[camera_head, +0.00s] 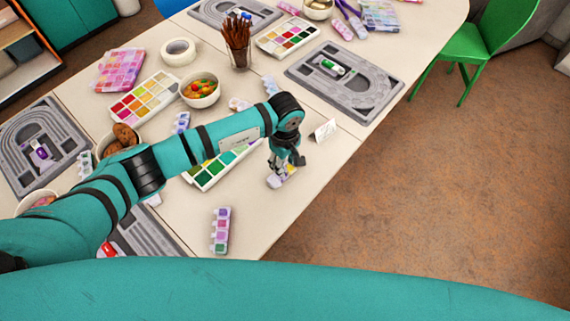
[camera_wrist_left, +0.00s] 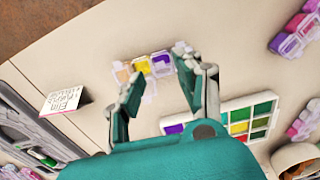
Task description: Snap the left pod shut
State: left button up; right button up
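A short strip of small clear pods (camera_head: 281,178) lies near the table's right edge in the head view, partly hidden by my left gripper (camera_head: 289,158). In the left wrist view the strip (camera_wrist_left: 142,66) shows peach, yellow and purple contents. A clear flap seems to stick out below the yellow pod; I cannot tell which lids are open. My left gripper (camera_wrist_left: 160,92) has its fingers spread, with a gap between the tips and nothing held. It points down at the strip from just above; contact cannot be told. My right gripper is not in view.
A paint palette (camera_head: 215,170) lies beside the strip, under my left arm. A name card (camera_head: 325,130) stands near the edge. A grey bead board (camera_head: 385,95) lies behind. Another pod strip (camera_head: 221,230) lies nearer. Bowls, a pencil cup (camera_head: 238,50) and tape (camera_head: 178,52) crowd the back.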

aim_at(286, 177)
pick_arm(q)
jog(key=shift+f, duration=1.55)
jog(key=shift+c, duration=0.2)
grip_shut()
jog(key=shift+s+d+f+t+y+b, duration=0.15)
jog(key=shift+d+f+t+y+b, duration=0.15)
jog(key=shift+t+y+b, duration=0.25)
jog(key=t+y+b, duration=0.1)
jog(key=b, duration=0.1)
jog(key=d+f+t+y+b, duration=0.1)
jog(key=b, duration=0.1)
jog(key=shift+s+f+y, duration=0.3)
jog(key=shift+s+y, duration=0.05)
jog(key=shift+s, duration=0.05)
jog(key=shift+r+t+b, duration=0.1)
jog(key=shift+t+b, duration=0.15)
jog(key=shift+b, duration=0.1)
jog(key=shift+y, duration=0.3)
jog(key=shift+a, duration=0.1)
jog(key=shift+o, duration=0.2)
grip_release()
